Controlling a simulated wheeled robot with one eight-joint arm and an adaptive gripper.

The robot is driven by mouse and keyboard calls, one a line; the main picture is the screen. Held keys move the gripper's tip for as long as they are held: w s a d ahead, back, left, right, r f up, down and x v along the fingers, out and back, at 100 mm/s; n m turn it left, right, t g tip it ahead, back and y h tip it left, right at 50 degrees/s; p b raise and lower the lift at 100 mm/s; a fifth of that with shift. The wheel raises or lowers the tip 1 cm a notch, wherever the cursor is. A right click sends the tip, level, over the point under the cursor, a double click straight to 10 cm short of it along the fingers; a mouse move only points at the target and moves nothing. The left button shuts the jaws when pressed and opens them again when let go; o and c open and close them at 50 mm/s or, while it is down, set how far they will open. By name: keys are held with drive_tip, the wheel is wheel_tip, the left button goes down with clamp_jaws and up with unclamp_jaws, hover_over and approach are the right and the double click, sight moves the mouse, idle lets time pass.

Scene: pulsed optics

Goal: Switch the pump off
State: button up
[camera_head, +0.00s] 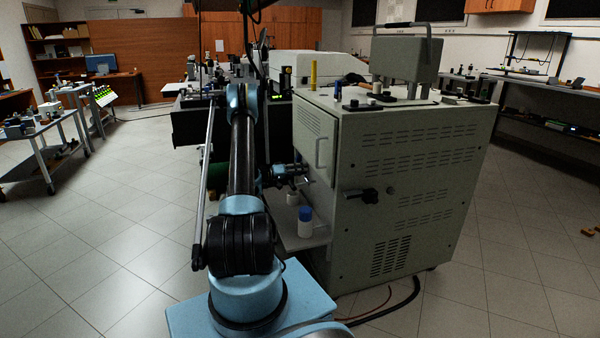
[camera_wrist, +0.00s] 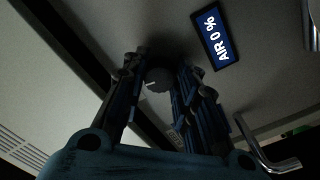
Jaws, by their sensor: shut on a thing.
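The pump cabinet is a large grey-beige cabinet (camera_head: 405,190) with vent slots, right of my arm. In the wrist view a round dark knob (camera_wrist: 157,82) with a short white mark sits on its panel. My gripper (camera_wrist: 160,75) has its two fingers on either side of the knob and is shut on it. A dark display (camera_wrist: 215,36) beside the knob reads "AIR 0 %". In the head view my gripper (camera_head: 300,175) is against the cabinet's left face, and the knob cannot be made out there.
A bent metal handle (camera_wrist: 270,150) is right of my fingers in the wrist view. A bottle with a blue cap (camera_head: 305,222) stands on a low shelf (camera_head: 290,240) below my gripper. Cables lie on the floor by my base.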

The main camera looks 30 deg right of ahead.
drive_tip(key=shift+w+n, duration=0.15)
drive_tip(key=shift+n, duration=0.95)
drive_tip(key=o, duration=1.1)
drive_tip(key=shift+f, duration=0.1)
drive_tip(key=shift+a, duration=0.1)
drive_tip(key=v, duration=1.1)
drive_tip(key=shift+a, duration=0.4)
